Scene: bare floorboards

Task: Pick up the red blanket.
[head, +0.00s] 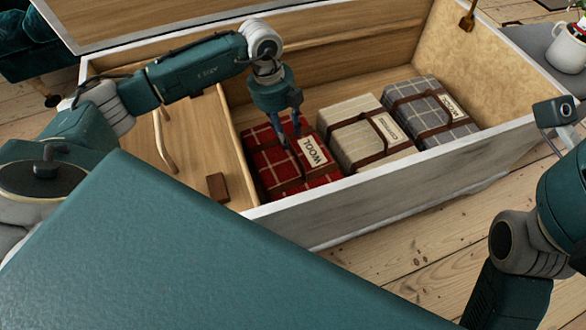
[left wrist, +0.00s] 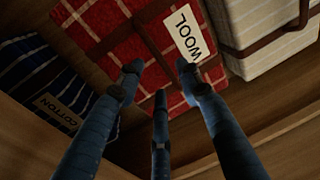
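The red blanket (head: 273,178) is a folded red plaid bundle with white lines, brown straps and a white WOOL label. It lies inside the wooden chest, and it fills the top middle of the left wrist view (left wrist: 145,48). My left gripper (head: 289,136) points down over the blanket from the far side. In the left wrist view its fingers (left wrist: 163,88) are spread open with nothing between them, and they overlap the blanket's edge. I cannot tell whether they touch it. My right arm shows at the right edge, but its gripper is out of view.
A cream blanket (head: 362,136) and a grey plaid blanket (head: 425,110) lie to the right of the red one. A blue striped COTTON bundle (left wrist: 52,88) shows in the left wrist view. The chest's pale front rim (head: 345,188) and a wooden shelf (head: 200,135) bound the space.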

